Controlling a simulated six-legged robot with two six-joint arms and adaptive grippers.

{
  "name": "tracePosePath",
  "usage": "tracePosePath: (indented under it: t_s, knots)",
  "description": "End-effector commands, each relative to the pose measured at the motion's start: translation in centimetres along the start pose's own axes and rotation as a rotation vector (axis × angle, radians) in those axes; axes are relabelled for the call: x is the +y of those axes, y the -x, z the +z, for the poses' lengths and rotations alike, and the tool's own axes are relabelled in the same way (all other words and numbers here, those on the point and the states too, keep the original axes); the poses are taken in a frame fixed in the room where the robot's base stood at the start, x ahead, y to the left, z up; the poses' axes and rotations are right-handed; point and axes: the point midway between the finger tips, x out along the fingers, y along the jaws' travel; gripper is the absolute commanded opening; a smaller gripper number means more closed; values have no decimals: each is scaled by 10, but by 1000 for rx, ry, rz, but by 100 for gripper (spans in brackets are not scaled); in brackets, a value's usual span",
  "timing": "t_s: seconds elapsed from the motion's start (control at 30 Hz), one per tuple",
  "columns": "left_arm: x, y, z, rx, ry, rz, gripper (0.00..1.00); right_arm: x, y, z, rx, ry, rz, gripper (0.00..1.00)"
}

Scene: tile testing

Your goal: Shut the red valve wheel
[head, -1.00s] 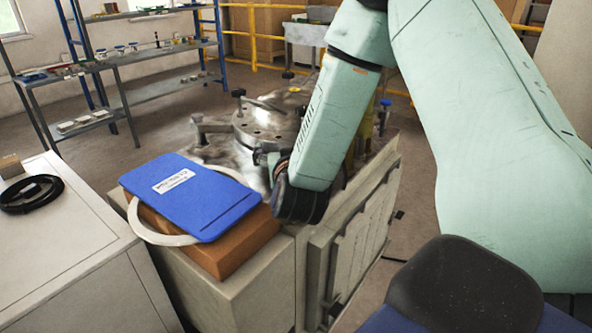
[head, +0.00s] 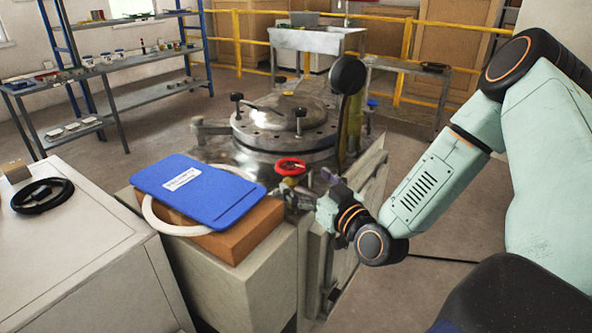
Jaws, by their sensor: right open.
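The red valve wheel (head: 290,167) sits on a small pipe fitting at the near side of the round metal vessel (head: 285,125). My right gripper (head: 312,193) is just right of and below the wheel, beside its fitting. The gripper is small in the picture and its fingers are partly lost against the metal behind. It appears open, and I see nothing held in it. I cannot tell whether a finger touches the fitting. My left gripper is not in view.
Shelves and yellow railings stand behind.

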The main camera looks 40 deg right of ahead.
Motion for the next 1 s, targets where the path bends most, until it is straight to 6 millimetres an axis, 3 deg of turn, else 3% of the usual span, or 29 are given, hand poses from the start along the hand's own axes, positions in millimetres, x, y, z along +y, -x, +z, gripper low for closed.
tracePosePath:
  t_s: [0.17, 0.7, 1.0]
  knots:
    - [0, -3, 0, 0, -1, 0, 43, -2, -5, 2, 7, 3, -19, 91]
    - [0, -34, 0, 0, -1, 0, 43, -4, -72, 2, 8, 4, -20, 91]
    - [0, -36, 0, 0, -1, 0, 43, -4, -80, 0, 7, 0, -16, 91]
